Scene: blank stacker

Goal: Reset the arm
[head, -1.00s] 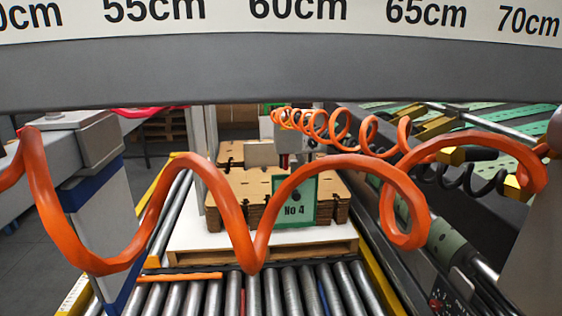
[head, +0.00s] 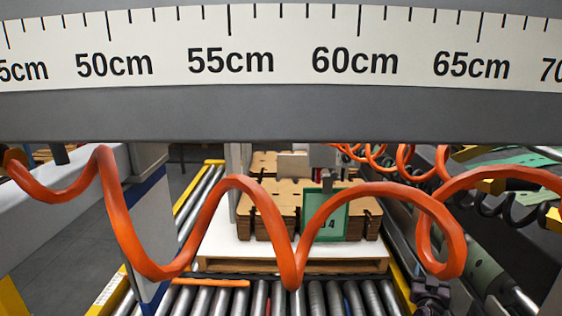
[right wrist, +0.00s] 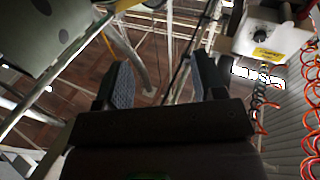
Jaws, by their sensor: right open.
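My right gripper (right wrist: 163,84) shows in the right wrist view with its two dark fingers spread apart. Nothing is between the fingers, and they point up toward the roof structure. My left gripper is not in view. In the head view a small dark part (head: 431,292) sits at the lower right above the roller edge; I cannot tell for sure whether it is the tip of my right arm.
A ruler bar (head: 290,112) spans the head view. An orange coiled hose (head: 232,190) hangs before the roller conveyor (head: 275,298). Beyond, cardboard stacks (head: 270,212) stand on a pallet (head: 225,246). A control box (right wrist: 268,32) and red coils (right wrist: 310,95) are right of my right gripper.

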